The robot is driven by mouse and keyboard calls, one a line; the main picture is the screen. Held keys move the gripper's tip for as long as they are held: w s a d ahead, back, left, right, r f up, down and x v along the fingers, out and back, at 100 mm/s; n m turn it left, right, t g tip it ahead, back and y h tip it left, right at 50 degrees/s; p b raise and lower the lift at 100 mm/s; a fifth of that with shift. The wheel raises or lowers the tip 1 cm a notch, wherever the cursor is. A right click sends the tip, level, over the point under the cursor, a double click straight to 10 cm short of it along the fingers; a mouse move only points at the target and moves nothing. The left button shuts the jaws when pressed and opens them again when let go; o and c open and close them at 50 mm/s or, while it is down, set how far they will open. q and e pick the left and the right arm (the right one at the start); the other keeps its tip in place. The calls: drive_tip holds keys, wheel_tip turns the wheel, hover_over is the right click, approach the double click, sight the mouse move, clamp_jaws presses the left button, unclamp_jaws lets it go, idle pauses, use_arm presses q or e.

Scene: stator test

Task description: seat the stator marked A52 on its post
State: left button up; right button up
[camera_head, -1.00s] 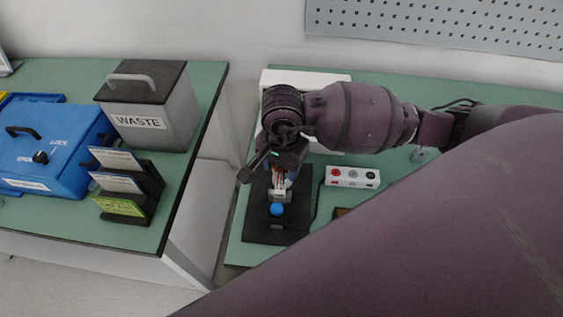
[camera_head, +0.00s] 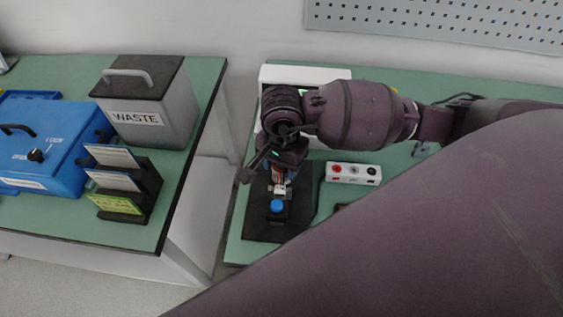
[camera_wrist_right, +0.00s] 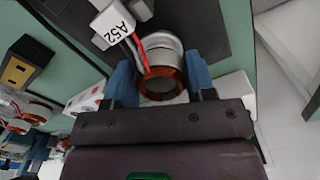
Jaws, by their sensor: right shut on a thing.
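The stator (camera_wrist_right: 147,69), a silver ring with copper windings and red and white leads, sits between the two blue fingers of my right gripper (camera_wrist_right: 161,80), which is shut on it. Its white tag (camera_wrist_right: 113,23) reads A52. In the head view my right gripper (camera_head: 283,168) points down over a black fixture plate (camera_head: 259,228) with a blue button (camera_head: 277,206). The post is hidden by the gripper and stator, so I cannot tell whether the stator is around it. My left gripper is out of view.
A white box with red, white and black sockets (camera_head: 345,179) stands right of the plate. A white unit (camera_head: 335,73) is behind my gripper. On the left table are a WASTE bin (camera_head: 186,107), a blue case (camera_head: 58,171) and a card rack (camera_head: 142,205). A gap separates the tables.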

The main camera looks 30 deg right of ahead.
drive_tip(key=shift+f, duration=0.1)
drive_tip(key=o, duration=1.1)
drive_tip(key=shift+c, duration=0.2)
